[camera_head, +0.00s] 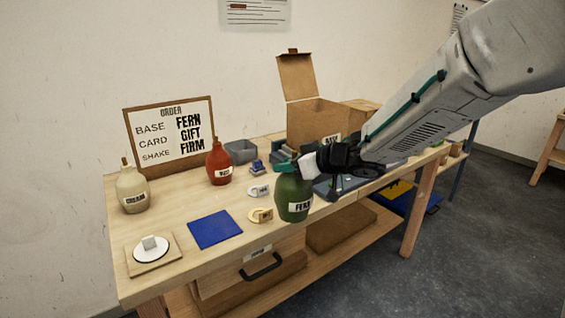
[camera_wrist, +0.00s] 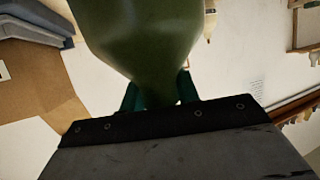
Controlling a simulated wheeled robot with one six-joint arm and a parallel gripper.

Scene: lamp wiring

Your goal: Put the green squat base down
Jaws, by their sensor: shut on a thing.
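The green squat base (camera_head: 293,197), with a label reading FERN, hangs from my gripper (camera_head: 296,163) near the front edge of the table in the head view. My gripper is shut on its upper part. In the wrist view the green base (camera_wrist: 145,35) fills the upper middle, between the two green fingers (camera_wrist: 157,92). I cannot tell whether its underside touches the table. A blue mat (camera_head: 214,229) lies flat and empty on the table to its left.
A red base (camera_head: 219,165) and a cream base (camera_head: 131,190) stand on the table (camera_head: 180,262). An order board (camera_head: 170,132) leans at the back. A cardboard box (camera_head: 312,122) stands open behind my gripper. A white disc on a wooden plate (camera_head: 153,255) sits front left.

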